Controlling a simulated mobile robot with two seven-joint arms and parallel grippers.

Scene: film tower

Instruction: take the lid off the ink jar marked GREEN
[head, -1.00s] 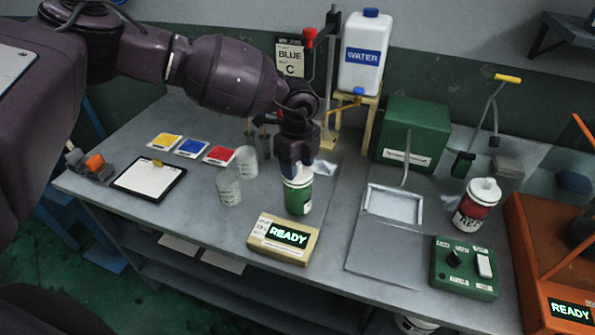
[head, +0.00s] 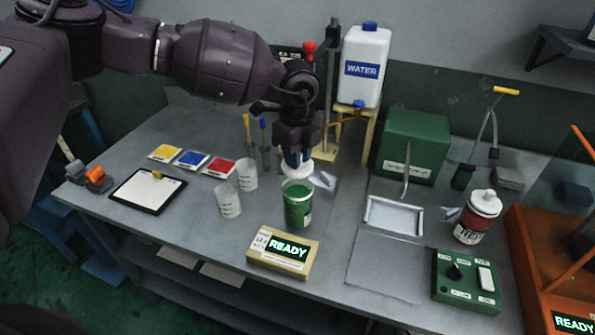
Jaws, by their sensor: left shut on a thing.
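The green ink jar (head: 298,207) stands upright on the bench, its top open with green ink showing inside. Its label is too small to read. My left gripper (head: 297,163) is shut on the white lid (head: 297,170), which it holds just above and behind the jar's rim, apart from it. The gripper hides part of the lid. My right gripper is not in view.
Two clear cups (head: 228,200) stand close left of the jar, and a READY box (head: 284,252) sits in front. A red jar with a white lid (head: 478,217) stands at the right. A metal frame (head: 394,215) lies between.

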